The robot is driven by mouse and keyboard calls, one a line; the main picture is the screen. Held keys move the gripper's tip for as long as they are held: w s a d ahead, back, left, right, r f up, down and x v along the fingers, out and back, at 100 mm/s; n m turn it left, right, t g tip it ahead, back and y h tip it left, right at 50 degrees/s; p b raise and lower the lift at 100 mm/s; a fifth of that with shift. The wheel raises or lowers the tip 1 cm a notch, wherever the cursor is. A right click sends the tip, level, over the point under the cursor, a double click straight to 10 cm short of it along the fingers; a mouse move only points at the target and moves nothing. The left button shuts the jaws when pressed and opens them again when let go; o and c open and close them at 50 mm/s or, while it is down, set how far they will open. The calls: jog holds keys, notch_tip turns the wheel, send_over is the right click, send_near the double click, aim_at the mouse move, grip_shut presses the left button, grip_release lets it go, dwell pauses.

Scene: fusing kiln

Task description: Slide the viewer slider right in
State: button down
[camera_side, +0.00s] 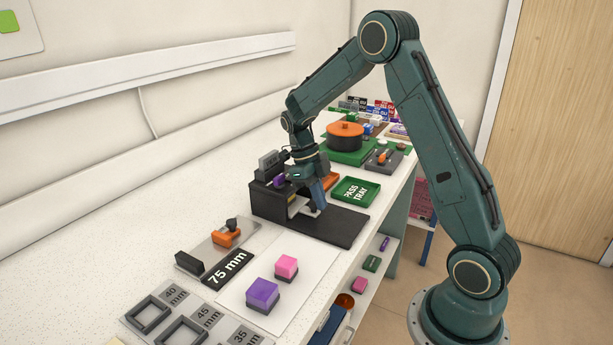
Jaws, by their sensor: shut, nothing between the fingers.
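A small black boxy unit (268,206) stands on the white bench, with a black base plate (343,228) reaching out to its right. A pale opening shows in its right side. My gripper (319,204) points down at that opening, just above the plate. Its fingers are shut and empty. I cannot tell whether they touch the unit. The viewer slider is not clearly seen; my gripper covers part of the unit's front, and the parts there are too small to tell apart.
A green PASS TRAY (374,190) lies behind the plate. An orange-topped round pot (345,130) stands farther back. In front are a purple block (262,292), a pink block (287,265), a 75 mm plate (228,268) and square frames (150,315).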

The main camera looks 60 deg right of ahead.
jog(key=shift+w, duration=0.2)
jog(key=shift+s, duration=2.15)
jog(key=v, duration=1)
jog(key=shift+s+r, duration=0.1)
jog(key=shift+r, duration=0.05)
jog(key=s+a+r+n+t+h, duration=0.1)
jog(key=s+a+r+n+t, duration=0.5)
jog(key=n, duration=1)
jog(key=s+a+r+n+t, duration=0.1)
jog(key=s+a+n, duration=0.4)
jog(key=n, duration=0.5)
jog(key=s+a+r+n+t+y, duration=0.1)
jog(key=s+a+n, duration=0.4)
jog(key=n, duration=0.5)
jog(key=shift+s+t, duration=0.8)
jog(key=shift+s, duration=0.1)
